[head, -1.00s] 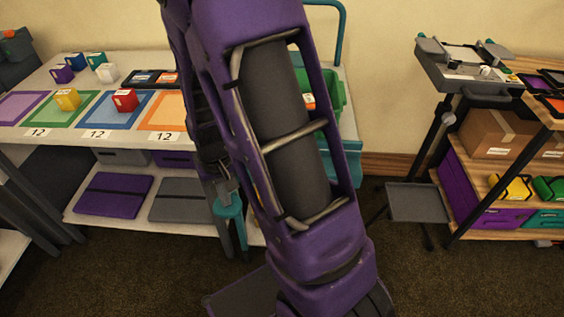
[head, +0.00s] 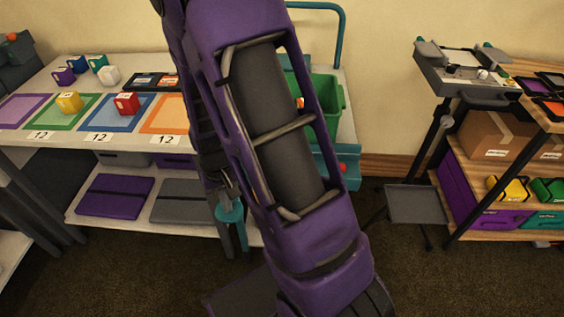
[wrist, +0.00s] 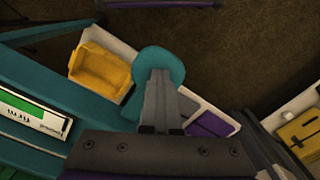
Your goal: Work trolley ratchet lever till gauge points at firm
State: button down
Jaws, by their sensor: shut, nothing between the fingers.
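The trolley (head: 347,130) with a teal tube handle stands behind my arm, which hides much of it. My gripper (head: 230,200) points down beside it. In the wrist view my gripper (wrist: 161,75) is shut and empty, its fingertips over a teal rounded paddle (wrist: 174,58). This paddle (head: 229,216) also shows in the head view just below the fingers. I cannot tell whether it is the ratchet lever or whether the fingers touch it. A white and green gauge panel (wrist: 30,112) lies at the wrist view's left. Its lettering is upside down, and its pointer cannot be made out.
The white table (head: 25,133) with coloured mats and cubes stands left. A green bin (head: 333,95) sits behind my arm. A yellow bin (wrist: 101,67) shows in the wrist view. A wooden shelf unit (head: 480,158) stands right. Dark carpet (head: 440,280) is free in front.

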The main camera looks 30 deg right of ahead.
notch_tip(320, 180, up, 7)
jog(key=p, duration=0.5)
jog(key=shift+w+r, duration=0.1)
dwell(1.2)
notch_tip(320, 180, down, 4)
jog(key=m+b, duration=0.1)
jog(key=m, duration=1.1)
jog(key=shift+r, duration=0.15)
dwell(1.9)
jog(key=shift+f+b, duration=2.35)
jog(key=shift+f, duration=0.55)
notch_tip(320, 180, up, 9)
jog(key=p, duration=0.8)
jog(key=shift+r, duration=0.2)
